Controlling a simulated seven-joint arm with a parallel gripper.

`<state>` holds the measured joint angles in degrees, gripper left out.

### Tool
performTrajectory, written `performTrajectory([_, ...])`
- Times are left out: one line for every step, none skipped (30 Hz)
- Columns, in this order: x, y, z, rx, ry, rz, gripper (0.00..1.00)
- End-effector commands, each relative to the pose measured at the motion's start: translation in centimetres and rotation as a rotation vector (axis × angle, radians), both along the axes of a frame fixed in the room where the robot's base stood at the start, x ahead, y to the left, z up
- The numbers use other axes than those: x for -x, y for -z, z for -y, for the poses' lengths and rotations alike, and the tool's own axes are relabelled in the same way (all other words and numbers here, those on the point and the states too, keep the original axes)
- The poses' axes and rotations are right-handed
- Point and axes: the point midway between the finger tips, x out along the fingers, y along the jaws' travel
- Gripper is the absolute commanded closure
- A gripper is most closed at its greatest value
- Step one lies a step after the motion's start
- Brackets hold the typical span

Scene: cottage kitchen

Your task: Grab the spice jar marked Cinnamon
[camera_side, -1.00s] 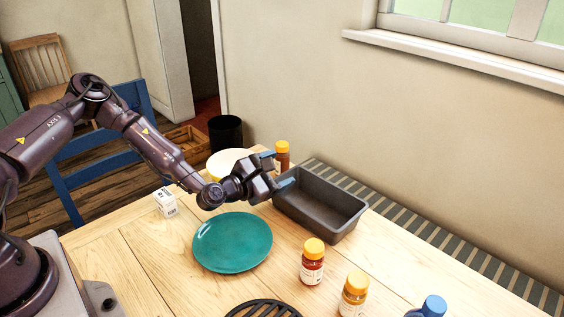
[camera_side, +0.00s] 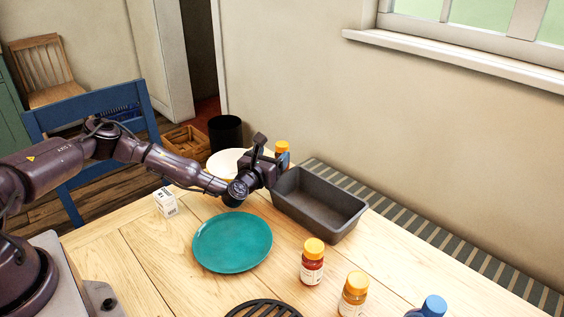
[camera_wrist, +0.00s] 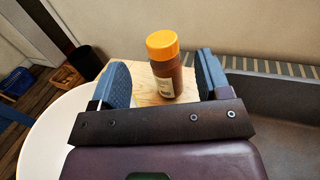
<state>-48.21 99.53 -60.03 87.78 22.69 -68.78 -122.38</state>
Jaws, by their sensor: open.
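A spice jar with an orange lid and brown contents (camera_wrist: 168,76) stands upright between my gripper's two spread fingers in the wrist view, apart from both. Its label is mostly turned away and I cannot read it. In the side view its orange lid (camera_side: 282,147) shows behind my gripper (camera_side: 273,150), which hides most of its body. My gripper (camera_wrist: 163,85) is open and empty. Two other orange-lidded jars, one with red contents (camera_side: 312,263) and one with yellow-orange contents (camera_side: 354,296), stand at the front right; their labels are too small to read.
A dark loaf tin (camera_side: 345,222) is right of my gripper. A white plate or bowl (camera_side: 222,163) lies to its left. A teal plate (camera_side: 232,243), a small white box (camera_side: 165,203), a black trivet (camera_side: 262,309) and a blue-capped item (camera_side: 432,306) are also on the table (camera_side: 140,255).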

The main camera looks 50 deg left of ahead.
Motion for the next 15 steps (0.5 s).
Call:
performTrajectory([-0.2,0.0,0.0,0.000,0.000,0.000,0.30])
performTrajectory([-0.4,0.0,-0.1,0.000,0.000,0.000,0.30])
performTrajectory([-0.8,0.0,-0.2,0.000,0.000,0.000,0.30])
performTrajectory([-1.1,0.0,-0.3,0.000,-0.001,0.001,0.30])
performTrajectory([-1.5,0.0,-0.5,0.000,-0.001,0.001,0.30])
performTrajectory([-2.1,0.0,-0.6,-0.001,-0.001,0.001,0.30])
performTrajectory([-2.5,0.0,-0.8,-0.001,-0.002,0.001,0.30])
performTrajectory([-2.9,0.0,-0.8,-0.001,0.000,0.000,0.30])
performTrajectory([-3.4,0.0,-1.0,-0.001,-0.001,0.001,0.30])
performTrajectory([-3.7,0.0,-1.2,-0.001,-0.001,0.000,0.30])
performTrajectory([-4.0,0.0,-1.3,-0.001,-0.001,0.000,0.30])
performTrajectory([-4.3,0.0,-1.4,0.000,-0.001,0.000,0.30])
performTrajectory([-4.5,0.0,-1.5,0.000,0.000,0.000,0.30])
performTrajectory([-4.7,0.0,-1.6,0.000,0.000,0.000,0.30])
performTrajectory([-4.8,0.0,-1.6,0.000,-0.001,-0.001,0.30])
